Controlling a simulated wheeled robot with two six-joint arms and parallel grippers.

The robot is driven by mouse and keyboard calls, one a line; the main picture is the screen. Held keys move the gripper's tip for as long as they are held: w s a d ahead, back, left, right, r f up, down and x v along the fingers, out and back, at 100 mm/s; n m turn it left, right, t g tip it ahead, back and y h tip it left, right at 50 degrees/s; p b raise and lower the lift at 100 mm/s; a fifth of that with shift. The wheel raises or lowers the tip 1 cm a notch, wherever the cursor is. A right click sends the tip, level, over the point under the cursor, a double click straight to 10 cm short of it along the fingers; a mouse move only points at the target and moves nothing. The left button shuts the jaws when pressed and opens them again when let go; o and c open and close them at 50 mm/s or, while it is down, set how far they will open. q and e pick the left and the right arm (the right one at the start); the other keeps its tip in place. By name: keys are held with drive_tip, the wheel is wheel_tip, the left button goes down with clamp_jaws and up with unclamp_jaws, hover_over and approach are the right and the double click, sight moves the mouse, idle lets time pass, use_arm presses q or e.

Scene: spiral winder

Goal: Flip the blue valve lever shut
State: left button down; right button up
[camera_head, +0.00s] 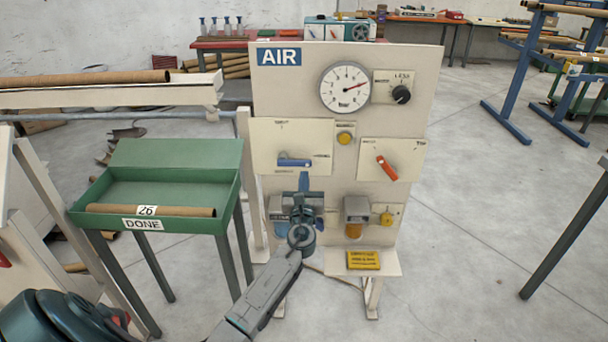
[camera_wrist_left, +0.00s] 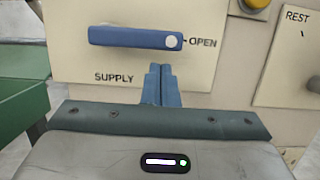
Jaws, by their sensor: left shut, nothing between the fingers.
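The blue valve lever (camera_head: 294,162) is on the cream plate at the left of the AIR panel. In the left wrist view the lever (camera_wrist_left: 135,38) lies horizontal, its round pivot at the right end beside the word OPEN, its handle reaching left. SUPPLY is printed below it. My left gripper (camera_head: 304,183) is just below the lever in the head view. In the left wrist view its blue fingers (camera_wrist_left: 161,82) are shut together with nothing between them. Their tips are below the lever's right part; I cannot tell whether they touch it. My right gripper is not in view.
The AIR panel (camera_head: 275,95) also carries a gauge (camera_head: 345,88), a black knob (camera_head: 401,94), a yellow button (camera_head: 344,138) and a red lever (camera_head: 387,168). A green DONE tray (camera_head: 168,160) with a cardboard tube stands to the left.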

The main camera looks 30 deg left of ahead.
use_arm(q)
drive_tip(key=shift+r, duration=0.35)
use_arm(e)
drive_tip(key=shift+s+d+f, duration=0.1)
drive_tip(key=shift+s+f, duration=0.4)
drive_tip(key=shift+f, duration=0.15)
use_arm(q)
drive_tip(key=shift+r+n, duration=0.15)
drive_tip(key=shift+n, duration=0.15)
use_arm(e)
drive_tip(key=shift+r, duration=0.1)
use_arm(q)
drive_tip(key=shift+d+r, duration=0.1)
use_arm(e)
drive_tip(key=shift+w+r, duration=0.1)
